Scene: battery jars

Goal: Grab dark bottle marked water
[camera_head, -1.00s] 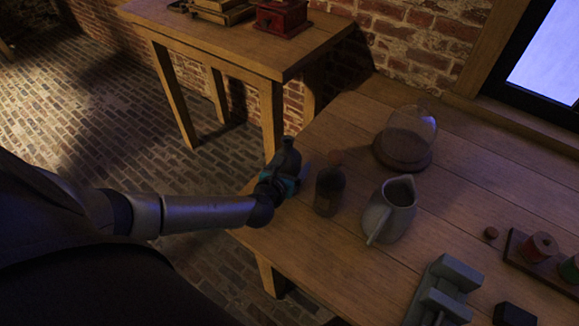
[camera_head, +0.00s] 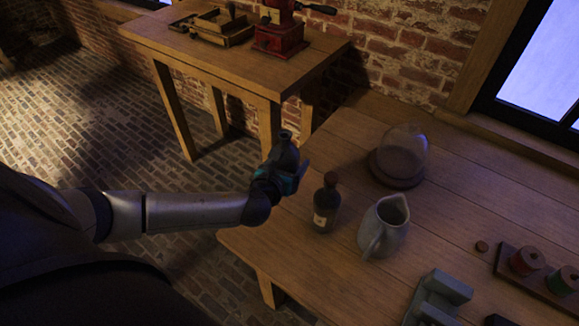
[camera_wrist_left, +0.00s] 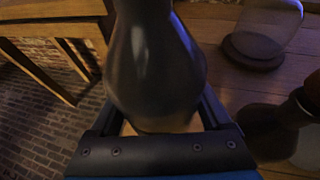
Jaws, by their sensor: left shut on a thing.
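My left gripper (camera_head: 285,172) is shut on a dark, round-bodied bottle with a narrow neck (camera_head: 286,152). It holds the bottle upright at the left edge of the wooden table. In the left wrist view the held bottle (camera_wrist_left: 155,70) fills the middle, between the fingers; no label shows on its visible side. A second dark bottle (camera_head: 325,208) with a brown stopper and a pale label stands on the table just right of the gripper, apart from it. The label's writing is too small to read. My right gripper is not in view.
A grey pitcher (camera_head: 384,226) stands right of the labelled bottle, and a glass dome (camera_head: 402,153) behind it. A spool rack (camera_head: 508,262) and a grey-green block-like object (camera_head: 437,297) lie to the right. A side table (camera_head: 185,40) with a red grinder (camera_head: 279,38) is behind.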

